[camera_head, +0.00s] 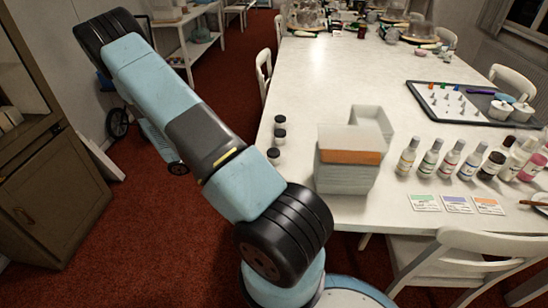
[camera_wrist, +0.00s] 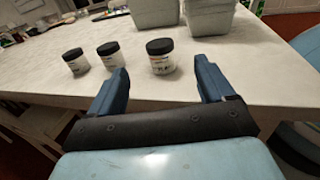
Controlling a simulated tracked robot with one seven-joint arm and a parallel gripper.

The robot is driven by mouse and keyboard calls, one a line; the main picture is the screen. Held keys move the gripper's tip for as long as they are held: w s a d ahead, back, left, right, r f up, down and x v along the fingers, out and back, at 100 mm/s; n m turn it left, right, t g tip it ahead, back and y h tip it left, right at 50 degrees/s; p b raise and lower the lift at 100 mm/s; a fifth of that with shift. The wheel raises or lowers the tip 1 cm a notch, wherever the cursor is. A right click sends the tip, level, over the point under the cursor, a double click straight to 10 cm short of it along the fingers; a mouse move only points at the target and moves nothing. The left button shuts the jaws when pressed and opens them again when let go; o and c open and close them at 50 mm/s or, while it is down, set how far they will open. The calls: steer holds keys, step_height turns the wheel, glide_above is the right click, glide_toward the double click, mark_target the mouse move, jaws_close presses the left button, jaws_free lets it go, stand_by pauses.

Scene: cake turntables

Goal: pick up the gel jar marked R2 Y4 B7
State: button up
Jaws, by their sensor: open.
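Three gel jars with black lids and pale labels stand in a row near the table's edge. In the wrist view they are a left jar (camera_wrist: 75,62), a middle jar (camera_wrist: 109,56) and a right jar (camera_wrist: 161,58). They also show in the head view at the table's left edge, a near jar (camera_head: 274,157), a middle jar (camera_head: 280,137) and a far jar (camera_head: 280,121). The label writing is too small to read, so I cannot tell which is R2 Y4 B7. My gripper (camera_wrist: 158,88) is open and empty, with the right jar ahead between its fingers, apart from them.
Stacked pale bins (camera_head: 347,172) with an orange band stand beside the jars. A tray (camera_head: 459,101) with piping tips is behind.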

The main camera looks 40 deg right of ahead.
glide_toward(279, 151)
steer(key=x, duration=0.4)
steer(key=shift+s+d+f, duration=0.1)
steer(key=shift+f+x, duration=0.2)
steer(key=shift+x, duration=2.6)
steer(key=c, duration=1.1)
steer(key=shift+r, duration=0.1)
